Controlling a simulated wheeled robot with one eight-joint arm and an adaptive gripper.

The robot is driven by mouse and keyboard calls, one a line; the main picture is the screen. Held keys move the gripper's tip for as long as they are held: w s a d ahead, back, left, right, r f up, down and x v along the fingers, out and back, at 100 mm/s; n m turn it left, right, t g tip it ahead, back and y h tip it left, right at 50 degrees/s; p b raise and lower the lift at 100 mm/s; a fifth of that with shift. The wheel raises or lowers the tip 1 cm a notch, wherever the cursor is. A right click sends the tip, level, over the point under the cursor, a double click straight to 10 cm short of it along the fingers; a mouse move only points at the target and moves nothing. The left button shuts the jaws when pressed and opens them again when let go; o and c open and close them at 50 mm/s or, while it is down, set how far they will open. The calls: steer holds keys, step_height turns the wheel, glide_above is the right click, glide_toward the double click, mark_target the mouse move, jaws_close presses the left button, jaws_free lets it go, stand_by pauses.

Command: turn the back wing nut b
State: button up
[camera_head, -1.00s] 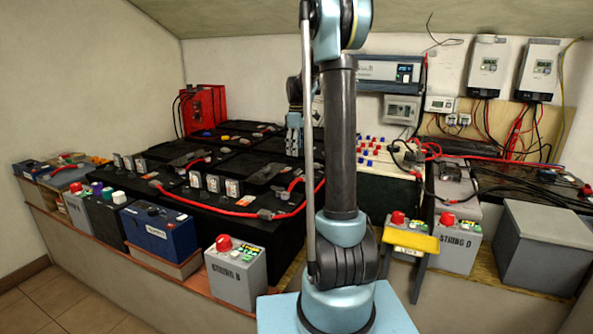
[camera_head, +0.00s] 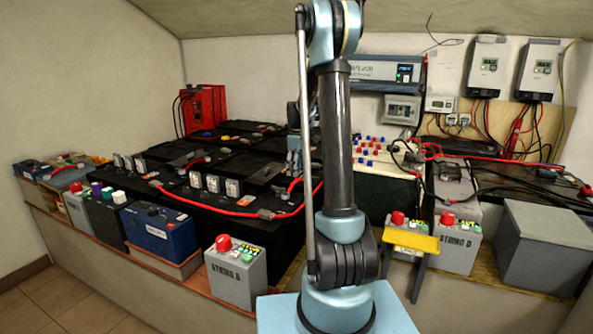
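I cannot make out the back wing nut b; it is too small in this view or hidden by my arm. My gripper (camera_head: 293,165) shows just left of my upright arm link, pointing down at the back right part of the black battery bank (camera_head: 190,240). It is partly covered by my arm. Its fingers are too small to tell whether they are open or shut, or whether they touch anything.
A red cable (camera_head: 222,212) runs across the batteries. A grey box marked STRING B (camera_head: 235,280) stands in front, and one marked STRING D (camera_head: 455,248) to the right. A red unit (camera_head: 205,110) stands behind. A grey box (camera_head: 545,250) sits at the right.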

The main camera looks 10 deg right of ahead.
steer(key=c, duration=0.9)
steer(key=shift+c, duration=0.2)
steer(key=m, duration=0.4)
steer(key=shift+m, duration=0.4)
steer(key=m, duration=0.4)
steer(key=shift+m, duration=0.3)
steer(key=m, duration=0.4)
steer(key=shift+m, duration=2.2)
